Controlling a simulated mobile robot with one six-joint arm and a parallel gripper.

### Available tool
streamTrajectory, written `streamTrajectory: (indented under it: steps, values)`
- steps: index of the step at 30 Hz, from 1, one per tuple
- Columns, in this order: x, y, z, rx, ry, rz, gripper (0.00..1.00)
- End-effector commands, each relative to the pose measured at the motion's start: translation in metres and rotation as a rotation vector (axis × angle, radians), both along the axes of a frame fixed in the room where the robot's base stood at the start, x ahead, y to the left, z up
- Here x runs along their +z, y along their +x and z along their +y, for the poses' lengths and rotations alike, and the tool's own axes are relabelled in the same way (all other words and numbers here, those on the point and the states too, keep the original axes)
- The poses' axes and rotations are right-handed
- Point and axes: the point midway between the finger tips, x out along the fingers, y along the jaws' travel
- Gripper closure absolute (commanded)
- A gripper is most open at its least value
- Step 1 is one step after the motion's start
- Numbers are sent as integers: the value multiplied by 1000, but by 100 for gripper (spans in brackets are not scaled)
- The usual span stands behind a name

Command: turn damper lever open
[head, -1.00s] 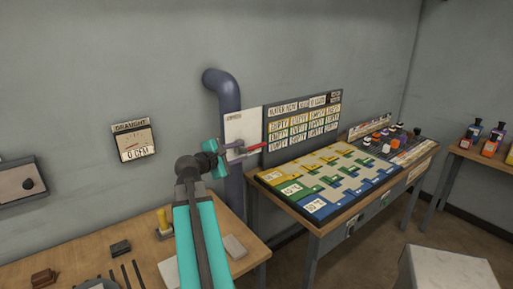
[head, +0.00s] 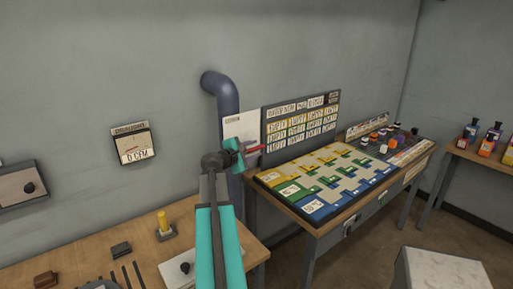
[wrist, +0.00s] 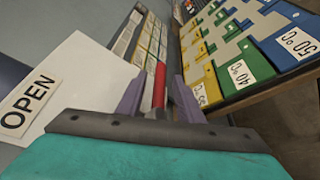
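The damper lever has a red handle (head: 255,148) that points right from a white plate (head: 232,125) beside the blue-grey pipe (head: 227,92). In the wrist view the red handle (wrist: 160,85) lies between the two purple fingers of my gripper (wrist: 160,88). Narrow gaps show on both sides of the handle, so the fingers look open around it. The plate also shows in the wrist view (wrist: 75,85), with an OPEN label (wrist: 30,103) at left. In the head view my arm hides the lever's pivot and much of my gripper (head: 244,152).
A board table (head: 320,225) with coloured tiles stands close to the right of the lever. A wooden bench (head: 140,250) with small items lies below my arm. A pale block (head: 440,270) stands at front right.

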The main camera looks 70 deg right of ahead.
Motion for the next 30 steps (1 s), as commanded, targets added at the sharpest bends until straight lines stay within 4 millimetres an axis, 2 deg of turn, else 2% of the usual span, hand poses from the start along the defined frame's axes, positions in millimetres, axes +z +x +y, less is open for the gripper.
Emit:
streamTrajectory:
  steps: [1, 7, 20, 26, 30]
  values:
    - [0, -1, -8, -2, 1, 0, 67]
    - [-4, -5, -23, 0, 1, 1, 67]
    - [-6, -6, -27, 1, 1, 1, 67]
    - [-6, -6, -26, 1, 1, 1, 99]
    - [-7, -5, -26, 1, 1, 1, 100]
